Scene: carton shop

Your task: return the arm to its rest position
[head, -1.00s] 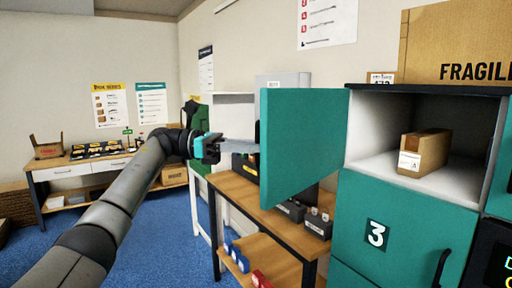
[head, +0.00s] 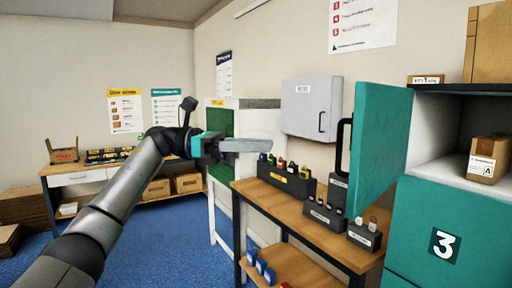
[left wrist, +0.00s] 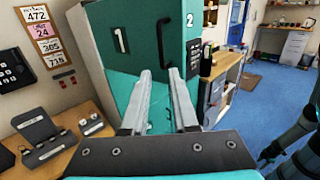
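My left arm (head: 120,190) reaches in from the left in the head view, bent upward at the wrist. Its gripper (head: 262,146) points right, in front of the wooden workbench and short of the open teal locker door (head: 378,150). In the left wrist view the two grey fingers of the gripper (left wrist: 159,76) stand apart with nothing between them. Beyond them is a teal locker front marked 1 (left wrist: 121,40).
An open locker compartment holds a small carton (head: 489,158), above door 3 (head: 440,243). The workbench (head: 285,208) carries dark bins. A grey wall cabinet (head: 312,108) hangs above it. Blue floor (head: 170,235) is clear in the middle.

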